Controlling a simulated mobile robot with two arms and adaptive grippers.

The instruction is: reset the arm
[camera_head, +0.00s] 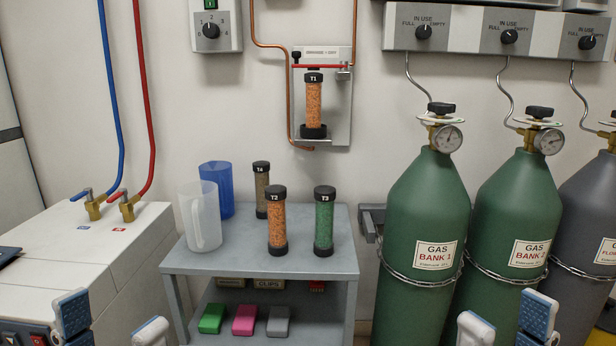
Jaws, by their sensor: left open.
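My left gripper (111,325) shows at the bottom left edge, in front of the white cabinet. Its two blue-and-white fingertips are spread apart with nothing between them. My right gripper (506,325) shows at the bottom right edge, in front of the green gas cylinders. Its two fingertips are also apart and empty. Only the finger ends show; the rest of both arms is out of the picture. Both grippers appear clear of the shelf cart (260,262) between them.
Tubes T2 (276,222), T3 (324,222) and T4 (261,190) stand on the cart beside a clear jug (201,216) and a blue jug (217,188). Tube T1 (314,103) sits in a wall holder. Gas cylinders (420,215) stand at right, the white cabinet (55,250) at left.

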